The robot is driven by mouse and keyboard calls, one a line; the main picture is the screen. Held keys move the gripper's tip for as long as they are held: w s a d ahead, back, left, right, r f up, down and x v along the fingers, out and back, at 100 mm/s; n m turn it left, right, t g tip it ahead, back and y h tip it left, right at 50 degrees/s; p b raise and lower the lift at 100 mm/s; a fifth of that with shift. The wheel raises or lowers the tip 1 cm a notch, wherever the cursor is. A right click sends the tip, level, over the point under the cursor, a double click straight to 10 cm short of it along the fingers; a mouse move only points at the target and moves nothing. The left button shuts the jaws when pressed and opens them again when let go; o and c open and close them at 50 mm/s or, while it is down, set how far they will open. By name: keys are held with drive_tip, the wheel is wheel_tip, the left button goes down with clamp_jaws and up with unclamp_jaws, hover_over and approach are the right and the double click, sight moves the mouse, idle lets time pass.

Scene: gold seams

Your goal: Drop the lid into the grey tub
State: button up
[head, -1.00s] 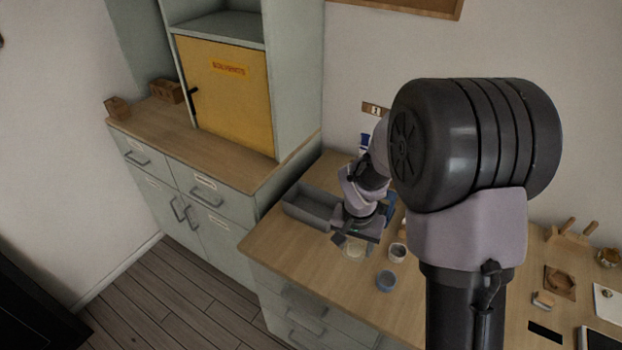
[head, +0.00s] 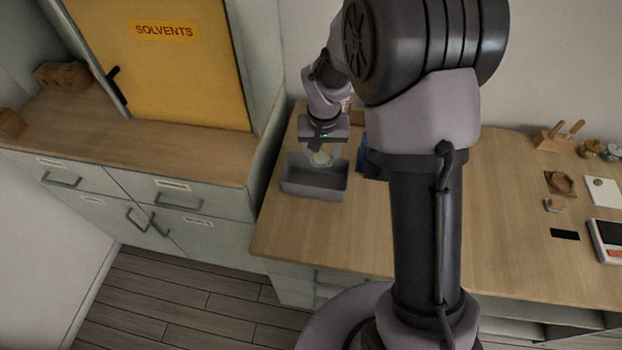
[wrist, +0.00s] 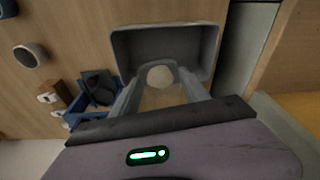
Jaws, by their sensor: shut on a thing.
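The grey tub (head: 314,190) is an open rectangular box at the left end of the wooden worktop; its inside and walls also show in the wrist view (wrist: 128,45). My gripper (head: 323,153) points down over the tub's back part in the head view. It is shut on the lid (head: 320,158), a pale round piece held between the fingers. In the wrist view the lid (wrist: 160,76) shows against the tub's opening. The exact height of the lid above the tub floor is hard to tell.
A blue holder (wrist: 84,112) with dark items stands beside the tub. A dark cup (wrist: 30,55) stands further off in the wrist view. The yellow solvents cabinet (head: 165,70) and its counter lie left of the tub. My arm hides the middle of the worktop.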

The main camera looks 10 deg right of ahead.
sight(321, 159)
wheel_tip(321, 159, down, 3)
drive_tip(key=shift+f+b, duration=0.1)
drive_tip(key=shift+b, duration=0.6)
drive_tip(key=shift+a, duration=0.1)
drive_tip(key=o, duration=1.5)
drive_tip(key=shift+r, duration=0.2)
drive_tip(key=r+p, duration=0.2)
drive_tip(key=r, duration=0.3)
drive_tip(key=s+r+p, duration=0.1)
drive_tip(key=r+p, duration=0.1)
drive_tip(key=r, duration=0.4)
drive_tip(key=s+r+p, duration=0.1)
drive_tip(key=r+p, duration=0.1)
drive_tip(key=r, duration=0.4)
drive_tip(key=shift+s+a+r, duration=0.1)
drive_tip(key=shift+s+a, duration=0.1)
drive_tip(key=shift+a, duration=0.1)
